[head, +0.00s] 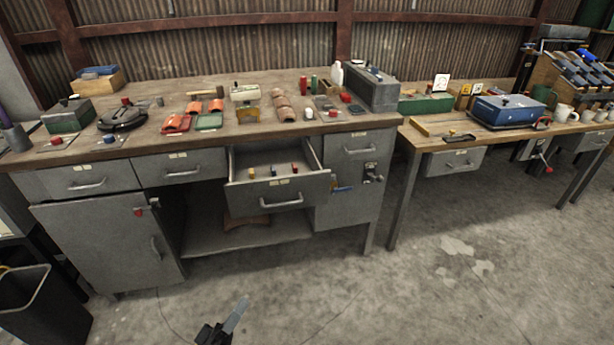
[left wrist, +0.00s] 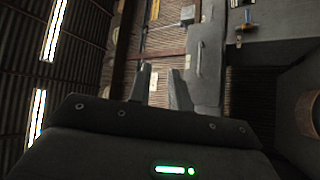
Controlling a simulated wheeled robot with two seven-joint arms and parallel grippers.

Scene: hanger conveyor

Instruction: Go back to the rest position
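My left gripper (head: 238,312) shows at the bottom of the head view, over the concrete floor and in front of the workbench, touching nothing. In the left wrist view its two fingers (left wrist: 159,68) stand apart with nothing between them. My right gripper is in neither view.
A grey workbench (head: 165,147) stands ahead, with a drawer (head: 278,193) pulled out that holds several small coloured items. A second table (head: 475,138) stands to the right. A black bin (head: 42,310) is at the lower left. The floor (head: 400,295) in front is clear.

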